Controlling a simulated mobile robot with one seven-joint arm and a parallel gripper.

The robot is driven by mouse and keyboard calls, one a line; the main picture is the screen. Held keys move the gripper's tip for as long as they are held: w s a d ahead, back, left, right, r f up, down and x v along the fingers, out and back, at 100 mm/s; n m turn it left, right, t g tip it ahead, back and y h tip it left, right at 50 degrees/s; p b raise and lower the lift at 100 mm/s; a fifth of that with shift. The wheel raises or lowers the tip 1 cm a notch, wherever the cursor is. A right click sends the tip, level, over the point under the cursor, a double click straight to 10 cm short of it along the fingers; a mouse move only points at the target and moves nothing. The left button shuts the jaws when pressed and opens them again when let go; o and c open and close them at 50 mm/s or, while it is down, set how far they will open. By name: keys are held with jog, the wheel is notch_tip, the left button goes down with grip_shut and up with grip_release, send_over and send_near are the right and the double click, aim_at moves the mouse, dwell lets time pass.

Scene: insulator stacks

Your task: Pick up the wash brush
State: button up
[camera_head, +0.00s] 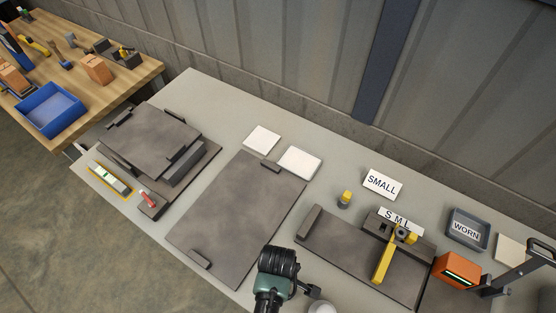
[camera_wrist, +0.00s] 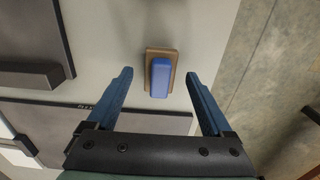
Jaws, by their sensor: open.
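The wash brush (camera_wrist: 161,78) looks like a blue block on a brown, wood-coloured base. It lies on the grey table top (camera_wrist: 118,28) in the wrist view, close to the table's edge. My gripper (camera_wrist: 159,74) is open, with its two blue fingers to the left and right of the brush in the picture. Gaps show on both sides, and neither finger appears to touch it. I cannot tell how high the fingertips are above the table. I cannot make out the brush or my fingers in the head view.
Dark flat plates (camera_head: 238,215) lie along the bench. A fixture with a yellow lever (camera_head: 383,262), an orange device (camera_head: 457,269) and a grey WORN tray (camera_head: 468,230) stand at right. A dark raised bar (camera_wrist: 30,77) lies left of the brush. Bare table surrounds the brush.

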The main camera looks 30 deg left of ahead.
jog(key=shift+f, duration=0.55)
grip_shut()
jog(key=shift+r, duration=0.15)
notch_tip(320, 180, up, 10)
jog(key=shift+f+b, duration=0.1)
jog(key=shift+b, duration=0.25)
